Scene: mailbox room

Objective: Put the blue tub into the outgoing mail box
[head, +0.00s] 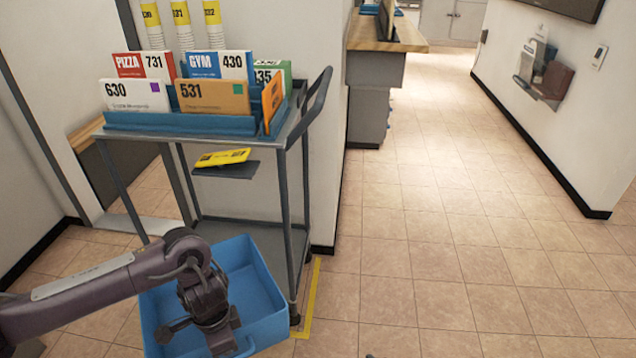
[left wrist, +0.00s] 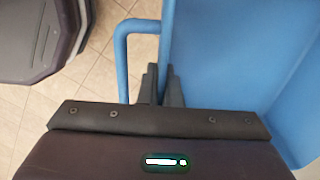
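The blue tub (head: 262,285) is an open, empty box in front of the cart in the head view. Its blue wall and a loop handle (left wrist: 124,62) show in the left wrist view (left wrist: 235,55). My left gripper (head: 222,345) is at the tub's near side. In the left wrist view its two fingers (left wrist: 163,85) are close together, one on each side of the tub's wall, pinching it beside the handle. Whether the tub is clear of the floor is hard to tell. My right gripper is not in view. I cannot pick out an outgoing mail box.
A grey cart (head: 305,200) stands behind the tub, bearing a blue tray (head: 180,124) of numbered parcels and a low yellow packet (head: 222,157). A wooden-topped counter (head: 372,44) stands farther back. A wall holder (head: 545,75) hangs at right. The tiled floor (head: 440,230) at right is clear.

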